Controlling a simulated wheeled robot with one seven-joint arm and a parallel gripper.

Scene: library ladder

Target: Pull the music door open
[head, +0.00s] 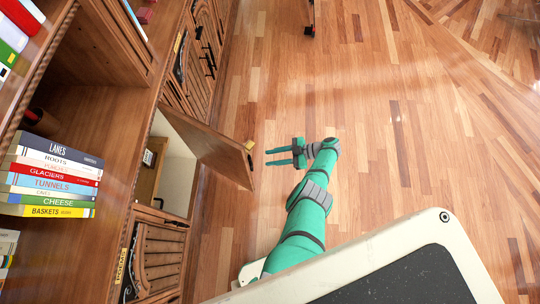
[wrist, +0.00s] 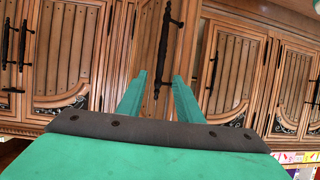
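A wooden cabinet door (head: 212,148) stands swung out from the bookcase, with the compartment behind it in view. A small brass-coloured piece (head: 249,145) sits at its outer edge; I cannot read any name on it. My gripper (head: 267,156) is open and empty, a little to the right of the door's outer edge and apart from it, its fingers pointing left. In the wrist view my open fingers (wrist: 160,77) flank a slatted wooden panel with a long black handle (wrist: 163,45); the fingers do not visibly hold it. I cannot tell whether this is the same door.
Inside the opened compartment a wooden box (head: 150,165) shows partly. Shut cabinet doors stand above (head: 205,50) and below (head: 160,250) it. Books (head: 55,178) stack on the shelf at left. A dark and red object (head: 310,18) stands on the floor at the top. The wooden floor (head: 400,130) at right is clear.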

